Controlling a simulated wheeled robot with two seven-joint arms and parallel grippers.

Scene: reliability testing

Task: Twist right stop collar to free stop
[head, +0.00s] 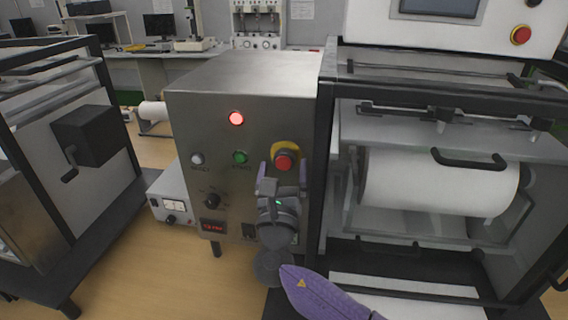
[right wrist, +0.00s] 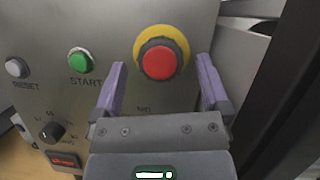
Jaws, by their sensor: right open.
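The right stop is a red mushroom button (head: 284,162) with a yellow collar (head: 287,148) on the front of a steel control box. In the right wrist view, the red button (right wrist: 159,62) and its yellow collar (right wrist: 178,38) stand beyond the fingertips, between the two fingers in the picture. My right gripper (head: 283,180) is open and empty, just below and in front of the button. In the right wrist view, its purple fingers (right wrist: 160,80) stand to either side of the button's lower part, and I see no contact. My left gripper does not show.
The box (head: 205,130) also bears a lit red lamp (head: 236,118), a green START button (head: 240,157), a white RESET button (head: 197,158) and a black knob (head: 212,200). A black-framed machine with a white roll (head: 440,182) stands close on the right. Another red button (head: 521,34) is at upper right.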

